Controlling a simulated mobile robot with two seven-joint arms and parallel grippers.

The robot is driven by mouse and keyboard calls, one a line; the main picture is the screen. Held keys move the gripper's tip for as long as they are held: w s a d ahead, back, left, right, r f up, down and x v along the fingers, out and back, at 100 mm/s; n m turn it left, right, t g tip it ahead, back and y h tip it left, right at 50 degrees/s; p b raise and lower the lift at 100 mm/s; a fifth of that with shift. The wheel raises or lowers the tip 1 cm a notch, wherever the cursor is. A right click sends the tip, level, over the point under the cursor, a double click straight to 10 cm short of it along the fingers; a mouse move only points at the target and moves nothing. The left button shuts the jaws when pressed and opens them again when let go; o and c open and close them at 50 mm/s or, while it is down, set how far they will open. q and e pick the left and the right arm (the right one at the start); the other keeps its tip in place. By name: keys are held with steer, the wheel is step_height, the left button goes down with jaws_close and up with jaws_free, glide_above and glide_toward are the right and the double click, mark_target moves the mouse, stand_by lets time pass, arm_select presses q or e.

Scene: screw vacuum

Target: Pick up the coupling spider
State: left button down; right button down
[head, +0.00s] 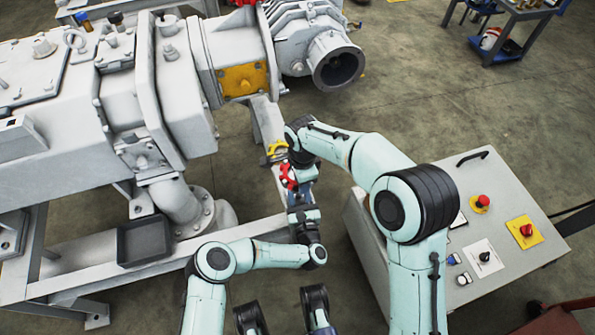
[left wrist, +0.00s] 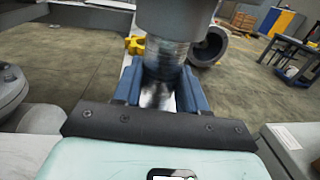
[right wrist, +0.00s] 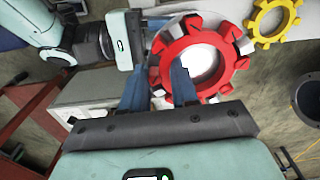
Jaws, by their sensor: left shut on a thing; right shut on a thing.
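A red toothed ring (right wrist: 196,57), which looks like the coupling spider, sits against a pale metal hub in the right wrist view. My right gripper (right wrist: 160,75) is shut at the ring's lower left edge, with blue fingers on either side. The red ring also shows in the head view (head: 287,176). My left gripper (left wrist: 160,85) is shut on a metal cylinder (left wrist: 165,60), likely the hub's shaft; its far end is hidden. A similar yellow toothed ring (right wrist: 271,20) shows beyond the red one, and in the head view (head: 277,151) beside my right wrist.
A large grey vacuum pump (head: 130,95) on a pale frame (head: 235,236) fills the left. A black tray (head: 144,241) sits on the frame. A control box (head: 490,235) with red buttons stands at right, close to my right arm.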

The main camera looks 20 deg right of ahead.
arm_select(q)
steer(key=c, duration=0.5)
jaws_free()
steer(key=shift+c, duration=0.2)
arm_select(e)
step_height(320, 180, up, 10)
